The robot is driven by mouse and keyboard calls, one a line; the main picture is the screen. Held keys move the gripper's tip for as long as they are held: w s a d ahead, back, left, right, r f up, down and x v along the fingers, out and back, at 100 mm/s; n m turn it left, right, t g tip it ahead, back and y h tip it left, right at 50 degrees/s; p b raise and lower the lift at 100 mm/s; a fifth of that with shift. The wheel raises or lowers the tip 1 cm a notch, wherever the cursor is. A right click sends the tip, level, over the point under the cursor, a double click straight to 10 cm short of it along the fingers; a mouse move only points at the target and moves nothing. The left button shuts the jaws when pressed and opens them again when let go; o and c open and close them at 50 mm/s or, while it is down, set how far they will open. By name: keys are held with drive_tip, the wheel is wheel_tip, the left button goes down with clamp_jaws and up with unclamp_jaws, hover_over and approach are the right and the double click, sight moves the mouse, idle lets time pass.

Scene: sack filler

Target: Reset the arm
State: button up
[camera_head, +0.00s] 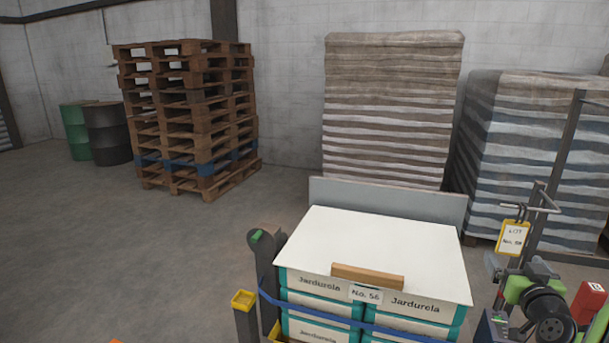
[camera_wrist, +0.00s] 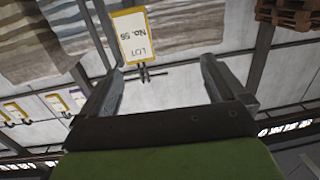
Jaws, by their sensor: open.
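My gripper (camera_wrist: 161,66) is open, with nothing between its fingers in the wrist view. In the head view the tag (camera_head: 513,238) hangs from a metal rack (camera_head: 541,205) at the right. My arm is at the lower right, below the tag; the fingers are hard to make out there.
A strapped stack of Jardurela sacks (camera_head: 318,285) carries a white sheet (camera_head: 385,245), a wooden block (camera_head: 367,276) and a "No. 56" label. A yellow-topped post (camera_head: 243,300) stands at its left. Pallets (camera_head: 185,120) and wrapped stacks (camera_head: 392,110) stand behind.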

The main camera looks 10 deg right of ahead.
drive_tip(key=w+a+r+n+g+y, duration=0.1)
drive_tip(key=w+a+n+y, duration=0.15)
drive_tip(key=a, duration=0.55)
drive_tip(key=w+a+r+n+y, duration=0.1)
drive_tip(key=a+y, duration=0.2)
drive_tip(key=a, duration=0.5)
drive_tip(key=s+a+n+g+y, duration=0.25)
drive_tip(key=s+a, duration=0.25)
drive_tip(key=a, duration=0.8)
drive_tip(key=s+a+f+g, duration=0.2)
drive_tip(key=s+a, duration=0.1)
drive_tip(key=s, duration=0.4)
drive_tip(key=s+a+f+m+g, duration=0.1)
drive_tip(key=s+a+g, duration=0.15)
drive_tip(key=s, duration=0.35)
drive_tip(key=s+a+f+g, duration=0.2)
drive_tip(key=s+a, duration=0.2)
drive_tip(key=s, duration=0.3)
wheel_tip(320, 180, up, 16)
drive_tip(key=s+p, duration=0.1)
drive_tip(key=p, duration=1.5)
drive_tip(key=shift+s+r+h+p, duration=0.15)
drive_tip(key=shift+s+h+p, duration=0.15)
drive_tip(key=shift+h+p, duration=0.1)
drive_tip(key=shift+d, duration=0.1)
